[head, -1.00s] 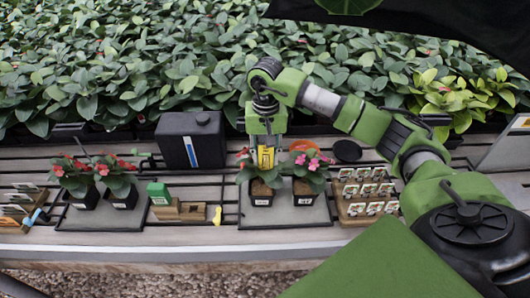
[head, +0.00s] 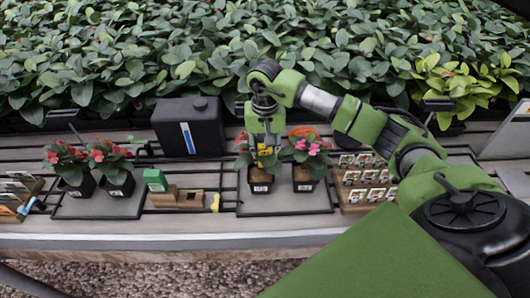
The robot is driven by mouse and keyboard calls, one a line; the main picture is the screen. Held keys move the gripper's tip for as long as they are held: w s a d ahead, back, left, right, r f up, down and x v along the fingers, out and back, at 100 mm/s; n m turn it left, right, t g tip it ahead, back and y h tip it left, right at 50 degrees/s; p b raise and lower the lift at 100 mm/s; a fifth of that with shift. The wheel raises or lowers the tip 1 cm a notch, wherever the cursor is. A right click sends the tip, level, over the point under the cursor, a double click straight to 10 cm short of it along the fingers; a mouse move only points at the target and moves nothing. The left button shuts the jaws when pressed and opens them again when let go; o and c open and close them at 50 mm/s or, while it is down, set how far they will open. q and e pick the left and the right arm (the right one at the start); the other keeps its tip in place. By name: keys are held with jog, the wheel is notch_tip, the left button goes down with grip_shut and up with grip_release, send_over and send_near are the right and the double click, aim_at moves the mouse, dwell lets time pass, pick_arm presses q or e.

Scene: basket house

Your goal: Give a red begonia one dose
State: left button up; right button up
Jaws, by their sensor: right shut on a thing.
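My right gripper (head: 265,150) points down over a red-flowered begonia (head: 259,186) in a black pot on the middle tray. It is shut on a small yellow object (head: 265,151), partly hidden by the fingers and leaves. The object is just above the pot; I cannot tell whether it touches the plant. A pink-flowered begonia (head: 303,184) stands beside it on the right. Two more red begonias, a left one (head: 76,186) and a right one (head: 119,184), stand on the left tray (head: 98,208). My left gripper is not in view.
A dark container with a blue-white strip (head: 189,127) stands behind. A green item (head: 155,180) and a wooden block (head: 189,198) with a yellow piece (head: 215,203) lie between the trays. A wooden rack of small cards (head: 350,205) is on the right. Dense foliage lines the back.

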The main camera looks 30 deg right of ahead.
dwell(0.4)
jog(key=shift+f+b, duration=0.5)
jog(key=shift+s+f+b, duration=0.2)
jog(key=shift+b, duration=0.1)
dwell(1.7)
jog(key=shift+r, duration=0.1)
jog(key=shift+w+r+p, duration=0.15)
jog(key=shift+r+p, duration=0.35)
jog(key=shift+r, duration=0.35)
jog(key=shift+r+p, duration=1.35)
jog(key=shift+r, duration=1.4)
